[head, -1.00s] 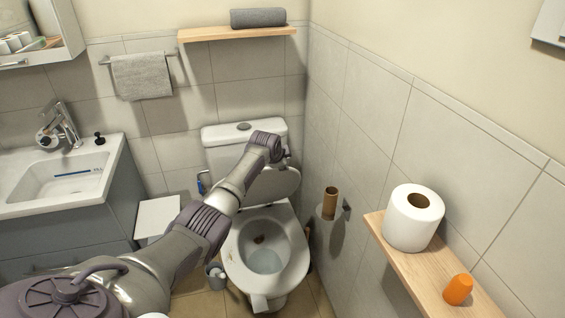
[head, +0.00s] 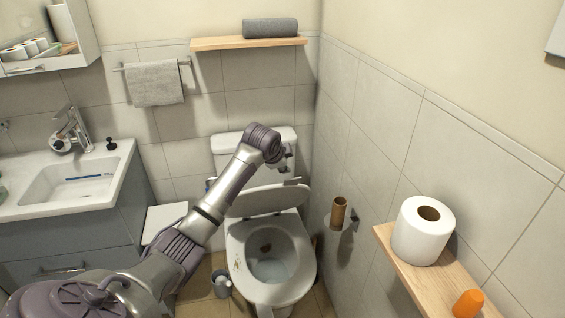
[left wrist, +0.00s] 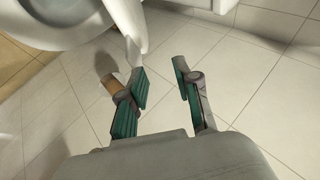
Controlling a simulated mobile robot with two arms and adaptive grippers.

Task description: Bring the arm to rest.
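My left arm reaches in from the lower left of the head view. Its gripper (head: 287,168) hangs in front of the toilet tank (head: 228,146), above the toilet's raised lid (head: 262,198). In the left wrist view the left gripper (left wrist: 160,92) has its teal-padded fingers apart. I see nothing held between them, only tiled surface behind. The fingertips are small and partly hidden in the head view. My right gripper is in neither view.
The toilet bowl (head: 302,262) is open below the arm. A brown cardboard tube (head: 338,212) is on the right wall. A wooden shelf (head: 415,282) at right holds a paper roll (head: 422,232) and an orange object (head: 468,303). A sink (head: 25,208) stands left.

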